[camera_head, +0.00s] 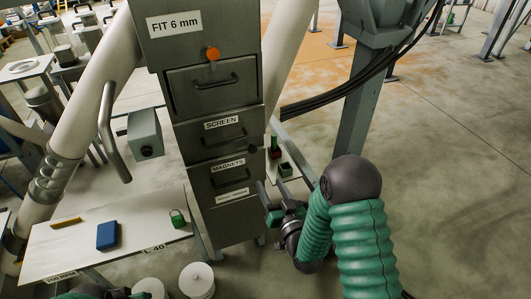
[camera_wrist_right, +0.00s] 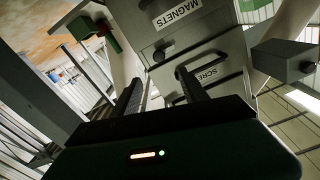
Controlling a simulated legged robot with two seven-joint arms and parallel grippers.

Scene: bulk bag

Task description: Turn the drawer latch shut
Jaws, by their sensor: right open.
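The grey drawer cabinet (camera_head: 218,100) stands upright in the middle of the head view. An orange round knob (camera_head: 212,54) sits above its top drawer. A dark round knob (camera_head: 252,149) sits at the right edge between the SCREEN and MAGNETS drawers, and it also shows beside the MAGNETS label in the right wrist view (camera_wrist_right: 162,52). Which knob is the drawer latch is not marked. My right gripper (camera_head: 272,188) is open and empty, low at the cabinet's right side. In the right wrist view its fingers (camera_wrist_right: 160,88) point toward the drawer fronts, apart from the knob.
A white table (camera_head: 110,262) at left holds a blue box (camera_head: 107,236) and a green padlock-like item (camera_head: 178,218). A grey box (camera_head: 144,133) and a bent handle flank the cabinet's left. A grey post (camera_head: 356,125) stands at right.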

